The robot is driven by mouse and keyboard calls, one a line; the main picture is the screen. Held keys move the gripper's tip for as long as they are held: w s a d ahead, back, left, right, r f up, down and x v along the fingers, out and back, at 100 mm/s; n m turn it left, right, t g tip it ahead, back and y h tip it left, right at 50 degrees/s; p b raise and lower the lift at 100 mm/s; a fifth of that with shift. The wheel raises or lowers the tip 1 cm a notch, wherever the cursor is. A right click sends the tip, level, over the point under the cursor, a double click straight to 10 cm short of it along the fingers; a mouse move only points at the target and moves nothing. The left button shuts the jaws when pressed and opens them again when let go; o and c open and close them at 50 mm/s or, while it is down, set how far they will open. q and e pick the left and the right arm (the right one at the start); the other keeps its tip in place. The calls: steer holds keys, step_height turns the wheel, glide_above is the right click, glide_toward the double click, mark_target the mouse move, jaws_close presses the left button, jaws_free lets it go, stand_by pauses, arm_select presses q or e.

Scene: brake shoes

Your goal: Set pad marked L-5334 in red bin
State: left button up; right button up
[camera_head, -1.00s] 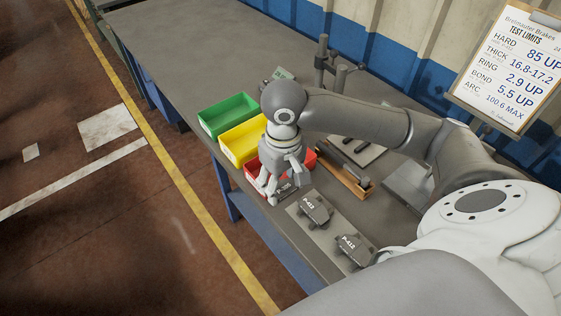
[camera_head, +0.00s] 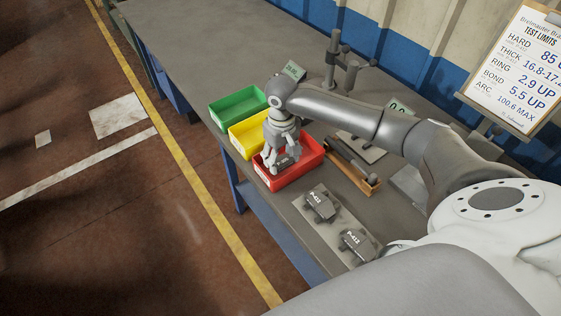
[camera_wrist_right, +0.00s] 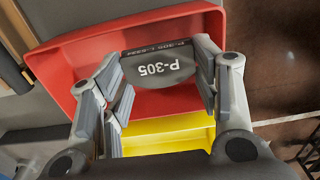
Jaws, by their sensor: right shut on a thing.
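The brake pad (camera_wrist_right: 160,66) is dark grey. Its face reads P-305 in the right wrist view, and its edge has small lettering that looks like P-305 L-5334. My right gripper (camera_head: 281,163) is shut on this pad and holds it over the red bin (camera_head: 311,157). In the right wrist view the pad lies between the fingers, with the red bin (camera_wrist_right: 55,62) around and behind it. I cannot tell whether the pad touches the bin floor. My left gripper is not in view.
A yellow bin (camera_head: 240,146) and a green bin (camera_head: 237,105) stand in a row beyond the red one.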

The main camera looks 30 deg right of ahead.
mark_target(281, 159)
steer(key=shift+w+d+f, duration=0.15)
steer(key=shift+w+f, duration=0.4)
steer(key=shift+f, duration=0.1)
steer(key=shift+d+f, duration=0.1)
steer(key=shift+f, duration=1.55)
steer(key=shift+f, duration=0.15)
steer(key=o, duration=0.9)
steer(key=shift+c, duration=0.2)
step_height(281, 159, up, 12)
steer(key=shift+r+b, duration=0.2)
steer(key=shift+b, duration=0.1)
